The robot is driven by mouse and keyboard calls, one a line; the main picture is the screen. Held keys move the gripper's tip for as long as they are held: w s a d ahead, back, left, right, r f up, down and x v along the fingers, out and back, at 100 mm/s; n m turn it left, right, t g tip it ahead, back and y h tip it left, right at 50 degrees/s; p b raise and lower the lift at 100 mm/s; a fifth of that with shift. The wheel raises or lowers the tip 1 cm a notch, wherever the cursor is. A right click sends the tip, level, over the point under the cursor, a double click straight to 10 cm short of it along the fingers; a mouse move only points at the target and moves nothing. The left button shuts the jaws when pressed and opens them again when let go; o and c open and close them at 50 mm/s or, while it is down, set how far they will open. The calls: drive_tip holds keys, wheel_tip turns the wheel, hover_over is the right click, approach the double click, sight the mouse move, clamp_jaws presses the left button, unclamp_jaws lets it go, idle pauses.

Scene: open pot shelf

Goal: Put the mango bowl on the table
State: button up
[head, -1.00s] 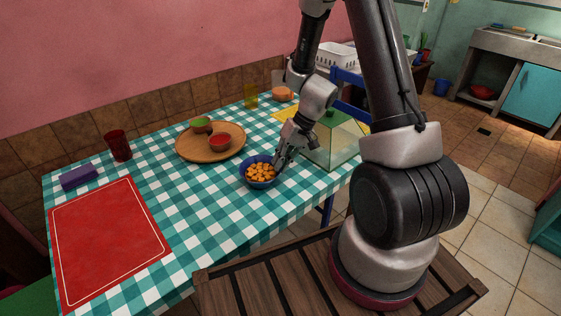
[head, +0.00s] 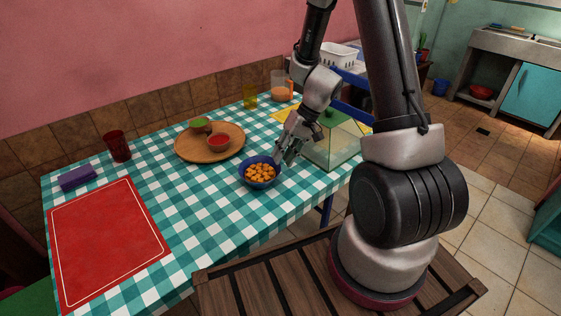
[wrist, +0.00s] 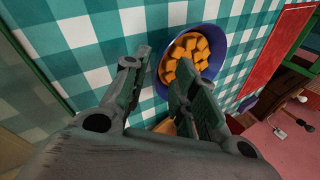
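The mango bowl (head: 259,184) is blue and filled with orange cubes. It stands upright on the table (head: 206,184) with its teal-and-white checked cloth. My gripper (head: 281,158) is just above and beside the bowl's right rim in the head view. In the wrist view the bowl (wrist: 215,70) is at upper middle, and my gripper (wrist: 161,65) shows its two fingers apart with cloth and the near bowl rim visible between them. The right finger covers part of the bowl. I cannot tell whether it touches the rim.
A glass box with a green top (head: 333,150) stands close right of my gripper. A round wooden tray (head: 185,153) with small green and red bowls is behind. A red mat (head: 105,245), purple block (head: 78,179) and red cup (head: 117,146) are left. Cloth in front is clear.

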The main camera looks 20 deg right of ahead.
drive_tip(key=s+d+r+h, duration=0.1)
drive_tip(key=s+d+r, duration=0.1)
drive_tip(key=r, duration=0.6)
drive_tip(key=s+d+r, duration=0.2)
drive_tip(key=r, duration=0.6)
drive_tip(key=s+d+r+t+h, duration=0.2)
drive_tip(key=s+r, duration=0.4)
drive_tip(key=s, duration=0.2)
drive_tip(key=s+d+r+t+h, duration=0.2)
drive_tip(key=s+r, duration=0.4)
drive_tip(key=s, duration=0.2)
drive_tip(key=shift+s+n+h, duration=0.3)
drive_tip(key=shift+s, duration=0.1)
